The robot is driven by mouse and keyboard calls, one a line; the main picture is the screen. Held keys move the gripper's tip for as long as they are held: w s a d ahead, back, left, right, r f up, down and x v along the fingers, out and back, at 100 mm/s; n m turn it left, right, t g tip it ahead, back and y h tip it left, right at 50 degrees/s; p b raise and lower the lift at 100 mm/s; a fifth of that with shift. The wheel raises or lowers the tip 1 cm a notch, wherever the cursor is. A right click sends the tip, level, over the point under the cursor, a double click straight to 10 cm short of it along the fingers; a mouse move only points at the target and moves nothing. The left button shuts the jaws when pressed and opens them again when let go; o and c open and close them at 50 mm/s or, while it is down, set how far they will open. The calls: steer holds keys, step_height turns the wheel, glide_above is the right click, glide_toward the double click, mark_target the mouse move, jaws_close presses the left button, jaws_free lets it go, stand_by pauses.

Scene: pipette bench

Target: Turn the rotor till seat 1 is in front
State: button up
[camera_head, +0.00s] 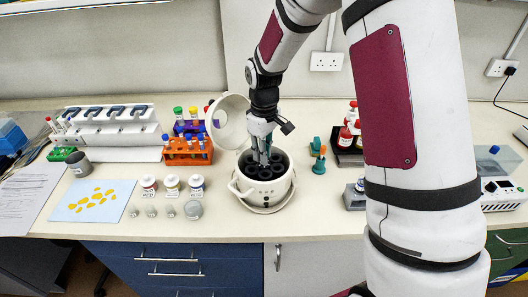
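A white centrifuge (264,203) stands near the front edge of the bench, with its round lid (231,119) tipped open at the back left. Inside it the dark rotor (272,171) shows several round seats. No seat numbers are legible at this size. My gripper (262,162) points down into the bowl at the rotor's rear part. Its fingertips are at or just above the rotor; I cannot tell whether they touch it. The fingers look close together, but whether they are shut is too small to tell.
Orange (186,159) and purple tube racks with capped tubes stand left of the centrifuge. Small labelled jars (172,184) and metal weights sit at the front left.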

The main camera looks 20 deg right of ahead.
steer(key=o, duration=0.3)
steer(key=shift+r, duration=0.1)
step_height(320, 180, up, 12)
steer(key=shift+f, duration=0.1)
stand_by(0.4)
steer(key=shift+s, duration=0.1)
